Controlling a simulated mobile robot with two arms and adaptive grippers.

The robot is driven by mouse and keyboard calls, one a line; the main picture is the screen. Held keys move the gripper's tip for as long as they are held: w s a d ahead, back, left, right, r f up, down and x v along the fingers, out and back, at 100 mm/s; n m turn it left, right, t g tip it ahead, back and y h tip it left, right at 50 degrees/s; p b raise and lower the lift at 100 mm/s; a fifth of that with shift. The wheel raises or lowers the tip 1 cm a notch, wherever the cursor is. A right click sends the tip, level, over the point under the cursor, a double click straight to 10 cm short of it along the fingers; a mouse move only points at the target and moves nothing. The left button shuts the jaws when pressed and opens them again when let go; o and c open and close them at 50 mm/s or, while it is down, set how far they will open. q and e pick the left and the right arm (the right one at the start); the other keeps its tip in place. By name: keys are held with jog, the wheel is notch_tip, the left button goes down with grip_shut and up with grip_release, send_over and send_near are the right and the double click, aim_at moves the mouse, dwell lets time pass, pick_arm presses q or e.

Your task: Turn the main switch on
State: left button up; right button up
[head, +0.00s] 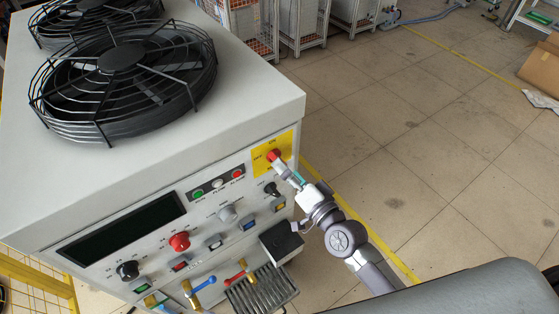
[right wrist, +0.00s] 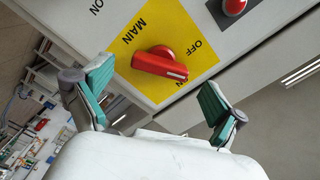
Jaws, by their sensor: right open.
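The main switch is a red rotary knob (right wrist: 160,65) on a yellow plate (right wrist: 128,44) marked MAIN and OFF. In the head view the knob (head: 273,155) sits at the upper right corner of the heater's front panel. In the right wrist view its bar lies nearly level across the picture, its right end below the word OFF. My right gripper (right wrist: 155,104) is open, its teal-padded fingers apart on either side of the knob's line, and seems not to touch it. In the head view the right gripper (head: 285,170) is just in front of the knob and partly covers the plate.
The heater cabinet (head: 250,85) carries black fan guards (head: 125,80) on top. Its panel has a red knob (head: 179,241), indicator lamps (head: 217,183) and a dark display (head: 122,229). Red and blue valve handles (head: 234,278) stick out below. Tiled floor (head: 430,150) is clear to the right.

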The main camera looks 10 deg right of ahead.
jog(key=v, duration=0.8)
jog(key=shift+s, duration=0.1)
dwell(0.4)
jog(key=s+d+f+n+g+h+b, duration=0.1)
jog(key=s+d+f+n+g+h, duration=0.15)
jog(key=f, duration=0.95)
jog(key=s+d+f+n+g+h, duration=0.1)
jog(key=s+d+f+g, duration=0.15)
jog(key=f, duration=0.95)
jog(key=s+d+f+n+g+h+b, duration=0.1)
jog(key=s+d+f+n+g, duration=0.2)
jog(key=f, duration=0.9)
jog(key=s+f+n+g+h+b, duration=0.1)
jog(key=s+f+g, duration=0.2)
jog(key=s+f, duration=0.6)
jog(key=s+f+n+g+h, duration=0.1)
jog(key=s+f+g, duration=0.3)
jog(key=s, duration=1.3)
notch_tip(320, 180, down, 5)
jog(key=shift+d+r+n+g+b, duration=0.1)
jog(key=shift+d+n+g+b, duration=0.25)
jog(key=shift+n, duration=0.3)
